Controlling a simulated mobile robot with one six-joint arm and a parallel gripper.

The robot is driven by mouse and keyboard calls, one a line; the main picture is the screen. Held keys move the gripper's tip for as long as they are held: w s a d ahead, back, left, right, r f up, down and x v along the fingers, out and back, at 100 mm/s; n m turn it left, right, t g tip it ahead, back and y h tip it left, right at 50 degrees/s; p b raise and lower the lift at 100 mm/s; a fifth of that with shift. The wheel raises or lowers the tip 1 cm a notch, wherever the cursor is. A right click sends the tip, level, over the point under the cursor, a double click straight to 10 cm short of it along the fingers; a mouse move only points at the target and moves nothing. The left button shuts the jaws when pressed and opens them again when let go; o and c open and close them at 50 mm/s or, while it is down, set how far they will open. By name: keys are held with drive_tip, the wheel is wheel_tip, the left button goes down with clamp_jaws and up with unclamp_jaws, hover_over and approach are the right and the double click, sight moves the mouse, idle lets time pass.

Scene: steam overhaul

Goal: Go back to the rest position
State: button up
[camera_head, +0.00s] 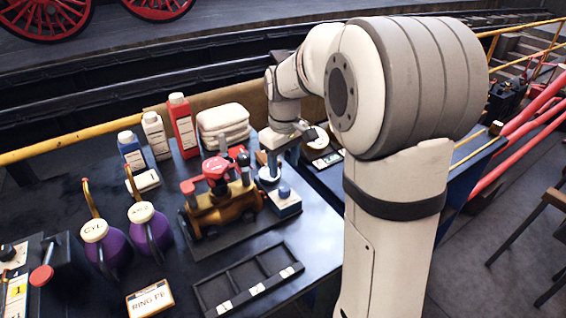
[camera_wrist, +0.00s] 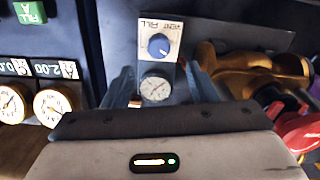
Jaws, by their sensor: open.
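My gripper (camera_wrist: 162,88) points down over the bench in the wrist view, with its two fingers apart. A round white gauge (camera_wrist: 156,88) shows between the fingers; I cannot tell how far below them it is. Just beyond it is a light panel with a blue knob (camera_wrist: 159,46), which also shows in the head view (camera_head: 285,192). In the head view my arm reaches over the bench from the right, and the gripper's fingertips are hard to make out there. A brass engine model (camera_head: 222,208) with red valve handles stands just left of the gripper.
A black divided tray (camera_head: 246,280) lies at the bench front. Two purple oil cans (camera_head: 150,235), several bottles (camera_head: 183,125) and folded white cloths (camera_head: 223,122) stand to the left and back. Two gauges (camera_wrist: 52,105) are at the wrist view's left. A yellow rail (camera_head: 70,142) runs behind.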

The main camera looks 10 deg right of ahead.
drive_tip(key=s+r+m+t, duration=0.1)
drive_tip(key=s+m, duration=0.4)
drive_tip(key=s, duration=1.6)
drive_tip(key=shift+s+m+t, duration=0.15)
drive_tip(key=shift+m+t, duration=0.15)
drive_tip(key=shift+t, duration=0.5)
